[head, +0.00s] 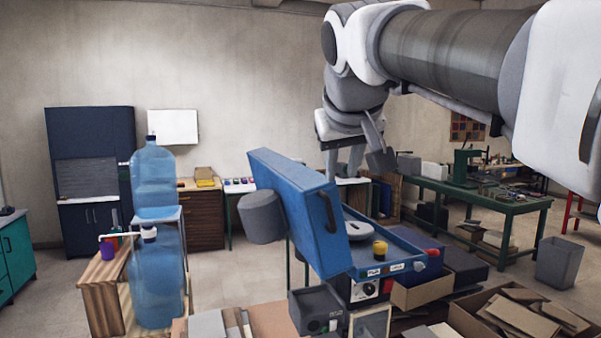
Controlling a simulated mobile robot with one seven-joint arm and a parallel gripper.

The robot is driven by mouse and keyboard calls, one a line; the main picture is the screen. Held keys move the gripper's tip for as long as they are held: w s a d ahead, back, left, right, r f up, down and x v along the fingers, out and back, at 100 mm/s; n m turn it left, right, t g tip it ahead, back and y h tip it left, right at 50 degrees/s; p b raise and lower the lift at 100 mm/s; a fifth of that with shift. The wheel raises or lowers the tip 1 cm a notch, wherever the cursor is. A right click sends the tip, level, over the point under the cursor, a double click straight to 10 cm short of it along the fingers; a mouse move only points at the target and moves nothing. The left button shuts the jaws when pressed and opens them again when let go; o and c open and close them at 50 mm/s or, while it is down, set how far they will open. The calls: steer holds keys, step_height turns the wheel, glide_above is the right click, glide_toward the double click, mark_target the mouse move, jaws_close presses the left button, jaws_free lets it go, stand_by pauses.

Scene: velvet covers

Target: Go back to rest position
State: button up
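My gripper (344,172) hangs from my arm at upper centre, pointing down. Its two fingers are apart and I see nothing between them. It shows just above the upper right end of a blue lid (296,212); I cannot tell the exact gap, and the fingertips may be partly hidden. The lid stands tilted up on a blue machine (400,250) and has a dark handle (328,212). A grey cylinder (262,217) sticks out at its left side.
Water bottles (154,175) stand stacked at left beside a wooden stand (100,290). Open cardboard boxes (520,318) lie at lower right. A green workbench (490,200) and grey bin (558,262) stand at right. Floor is clear at left centre.

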stand_by(0.3)
steer(key=s+d+f+g+b, duration=0.1)
steer(key=s+d+f+b, duration=0.1)
steer(key=s+f, duration=0.5)
steer(key=s+d+f+m+g+b, duration=0.1)
steer(key=s+f, duration=0.6)
steer(key=f, duration=0.9)
steer(key=s+d+f+m+g+b, duration=0.1)
steer(key=s+d+f+g+b, duration=0.1)
steer(key=s+f, duration=0.5)
step_height(320, 180, down, 5)
steer(key=shift+s+d+f+y+b, duration=0.25)
steer(key=shift+d+b, duration=0.5)
steer(key=shift+b, duration=0.5)
